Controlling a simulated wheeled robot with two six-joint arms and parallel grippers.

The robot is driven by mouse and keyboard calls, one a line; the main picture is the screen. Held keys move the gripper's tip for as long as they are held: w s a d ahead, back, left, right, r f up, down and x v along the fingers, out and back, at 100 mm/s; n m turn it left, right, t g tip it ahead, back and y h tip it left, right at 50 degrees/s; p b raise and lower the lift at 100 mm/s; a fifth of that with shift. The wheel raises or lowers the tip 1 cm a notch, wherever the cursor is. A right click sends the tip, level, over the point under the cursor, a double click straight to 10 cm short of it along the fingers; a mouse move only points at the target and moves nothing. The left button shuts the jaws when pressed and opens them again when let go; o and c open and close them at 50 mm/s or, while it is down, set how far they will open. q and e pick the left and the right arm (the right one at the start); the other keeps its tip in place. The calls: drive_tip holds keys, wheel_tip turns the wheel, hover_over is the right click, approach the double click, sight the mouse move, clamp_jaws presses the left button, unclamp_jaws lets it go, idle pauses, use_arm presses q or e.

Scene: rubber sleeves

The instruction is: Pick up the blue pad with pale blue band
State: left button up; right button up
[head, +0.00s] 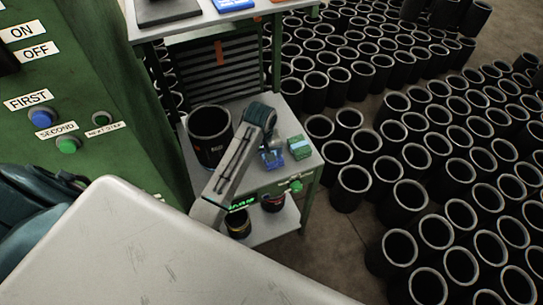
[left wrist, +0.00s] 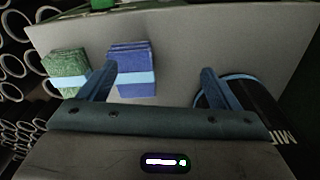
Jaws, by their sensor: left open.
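The blue pad with a pale blue band (head: 272,159) lies on the small grey table, partly hidden by my left gripper in the head view. In the left wrist view the blue pad (left wrist: 132,62) shows with its band across it. My left gripper (head: 268,141) is over the table beside the pad, open and empty. In the left wrist view its fingers (left wrist: 158,82) are spread; the left finger overlaps the pad's left edge in the picture. I cannot tell the height gap. My right gripper is not in view.
A green pad with a pale band (head: 299,147) lies close to the blue one. A large black cylinder (head: 209,137) stands on the same table. Many black sleeves (head: 352,185) stand on the floor at right. A green panel with buttons (head: 80,95) is at left.

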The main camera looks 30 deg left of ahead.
use_arm(q)
drive_tip(key=w+r+n, duration=0.2)
drive_tip(key=w+r, duration=0.1)
drive_tip(key=w, duration=0.3)
drive_tip(key=shift+g, duration=0.4)
drive_tip(key=f+p, duration=0.1)
drive_tip(key=f, duration=0.4)
drive_tip(key=shift+d+p, duration=0.2)
drive_tip(key=shift+p, duration=0.15)
drive_tip(key=shift+f+p, duration=0.4)
drive_tip(key=shift+f, duration=0.05)
drive_tip(key=f, duration=0.1)
drive_tip(key=f+p, duration=0.1)
drive_tip(key=f, duration=0.1)
drive_tip(key=shift+w+a, duration=0.15)
drive_tip(key=shift+a, duration=0.05)
drive_tip(key=shift+f, duration=0.75)
drive_tip(key=c, duration=1.2)
drive_tip(key=shift+o, duration=0.2)
drive_tip(key=shift+r, duration=0.15)
